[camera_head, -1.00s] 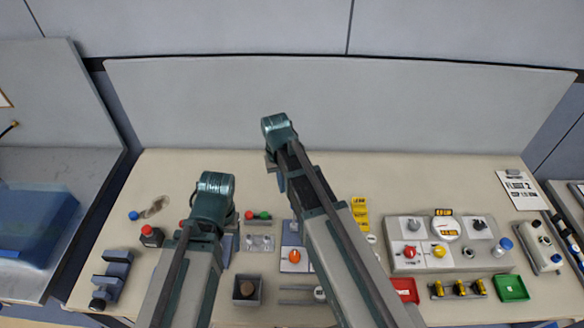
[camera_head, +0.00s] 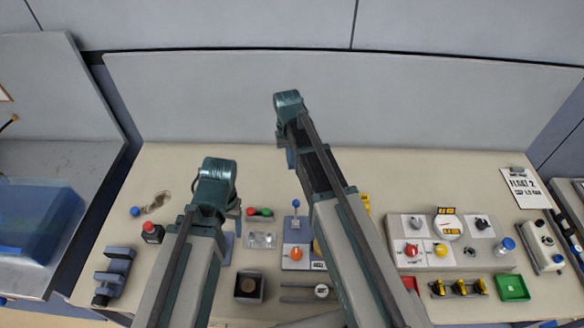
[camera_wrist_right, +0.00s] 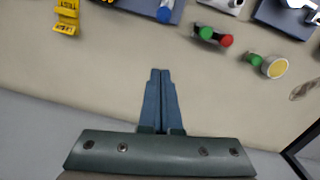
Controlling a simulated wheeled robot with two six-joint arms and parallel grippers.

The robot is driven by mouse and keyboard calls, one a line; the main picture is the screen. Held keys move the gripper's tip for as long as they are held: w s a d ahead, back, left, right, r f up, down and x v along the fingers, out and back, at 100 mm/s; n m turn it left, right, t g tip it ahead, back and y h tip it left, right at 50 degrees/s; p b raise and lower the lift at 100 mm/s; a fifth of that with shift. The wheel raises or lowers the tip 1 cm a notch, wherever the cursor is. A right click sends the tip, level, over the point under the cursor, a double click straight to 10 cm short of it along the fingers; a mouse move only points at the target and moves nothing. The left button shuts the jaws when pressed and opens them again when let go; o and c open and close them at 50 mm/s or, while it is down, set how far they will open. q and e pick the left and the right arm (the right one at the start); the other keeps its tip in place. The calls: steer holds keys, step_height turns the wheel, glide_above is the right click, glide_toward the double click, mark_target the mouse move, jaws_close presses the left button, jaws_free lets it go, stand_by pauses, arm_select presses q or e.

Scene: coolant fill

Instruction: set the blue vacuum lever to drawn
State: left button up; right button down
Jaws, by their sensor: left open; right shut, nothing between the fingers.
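The blue vacuum lever (camera_head: 296,204) has a blue ball on a stem. It stands up from a small blue panel (camera_head: 285,262) near the middle of the bench, behind an orange knob. In the right wrist view a blue ball (camera_wrist_right: 165,14) shows at the top edge, partly cut off. My right gripper (camera_head: 291,158) is mostly hidden behind its arm in the head view. In the right wrist view its fingers (camera_wrist_right: 160,72) are shut and empty, apart from the ball. My left gripper (camera_head: 237,212) is open, left of the lever and partly hidden by its own arm.
A grey control box (camera_head: 400,262) with knobs and a gauge stands right. A dark open bin (camera_head: 249,288) sits in front. My right arm covers part of the panel's right side. The bench behind is clear.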

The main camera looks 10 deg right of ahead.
mark_target(296, 212)
steer(key=s+f+b, duration=0.4)
steer(key=f+b, duration=0.5)
steer(key=shift+s+f, duration=0.2)
steer(key=shift+f, duration=0.1)
steer(key=shift+w, duration=0.1)
